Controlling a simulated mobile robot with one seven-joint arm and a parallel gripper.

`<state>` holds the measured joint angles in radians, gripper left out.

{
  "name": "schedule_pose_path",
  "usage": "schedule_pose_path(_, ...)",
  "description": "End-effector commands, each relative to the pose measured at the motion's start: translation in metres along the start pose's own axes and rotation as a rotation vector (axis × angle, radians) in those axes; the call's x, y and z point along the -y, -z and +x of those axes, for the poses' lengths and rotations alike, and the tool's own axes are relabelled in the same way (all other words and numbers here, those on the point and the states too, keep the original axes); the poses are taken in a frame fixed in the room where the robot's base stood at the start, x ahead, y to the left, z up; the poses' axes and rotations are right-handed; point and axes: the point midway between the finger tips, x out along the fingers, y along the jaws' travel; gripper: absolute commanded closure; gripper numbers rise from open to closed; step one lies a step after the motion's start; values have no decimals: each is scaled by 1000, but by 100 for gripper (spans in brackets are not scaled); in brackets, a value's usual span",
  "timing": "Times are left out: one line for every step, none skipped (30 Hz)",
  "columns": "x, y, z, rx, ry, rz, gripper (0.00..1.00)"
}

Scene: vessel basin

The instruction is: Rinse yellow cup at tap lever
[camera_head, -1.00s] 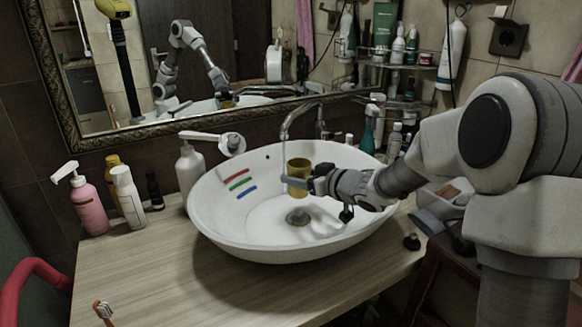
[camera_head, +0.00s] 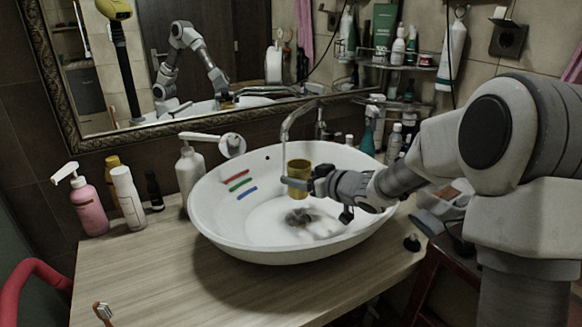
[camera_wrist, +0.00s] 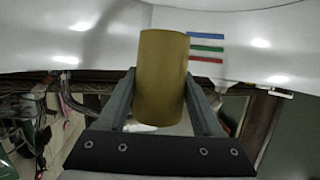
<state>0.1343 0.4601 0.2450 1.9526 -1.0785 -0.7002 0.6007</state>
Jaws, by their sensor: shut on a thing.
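The yellow cup (camera_head: 298,178) is upright above the inside of the white basin (camera_head: 217,222), close to the thin water stream below the tap (camera_head: 300,112). My gripper (camera_head: 300,184) is shut on the cup from the right side. In the wrist view the cup (camera_wrist: 163,80) sits between the two fingers (camera_wrist: 160,105). Water appears to run down from the spout; whether it enters the cup is hard to tell. The drain (camera_head: 298,217) lies below the cup, with splashing water around it.
Red, green and blue stripes (camera_head: 240,184) mark the basin's inner left wall. A white pump bottle (camera_head: 189,168), a pink pump bottle (camera_head: 88,207) and a white bottle (camera_head: 128,197) stand left of the basin. The mirror (camera_head: 150,60) is behind.

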Motion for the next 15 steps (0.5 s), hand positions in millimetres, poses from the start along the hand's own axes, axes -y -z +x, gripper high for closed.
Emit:
schedule_pose_path(0,0,0,0,0,0,86)
schedule_pose_path(0,0,0,0,0,0,86)
schedule_pose_path(0,0,0,0,0,0,86)
schedule_pose_path(0,0,0,0,0,0,86)
schedule_pose_path(0,0,0,0,0,0,86)
schedule_pose_path(0,0,0,0,0,0,86)
schedule_pose_path(0,0,0,0,0,0,86)
schedule_pose_path(0,1,0,0,0,0,86)
schedule_pose_path(1,2,-2,0,0,0,86)
schedule_pose_path(2,3,-3,0,0,-1,86)
schedule_pose_path(2,4,-5,0,0,-1,86)
schedule_pose_path(4,6,-8,0,0,-1,86)
schedule_pose_path(5,8,-10,0,0,-1,86)
schedule_pose_path(6,9,-13,1,0,-1,86)
schedule_pose_path(8,10,-16,1,0,-1,86)
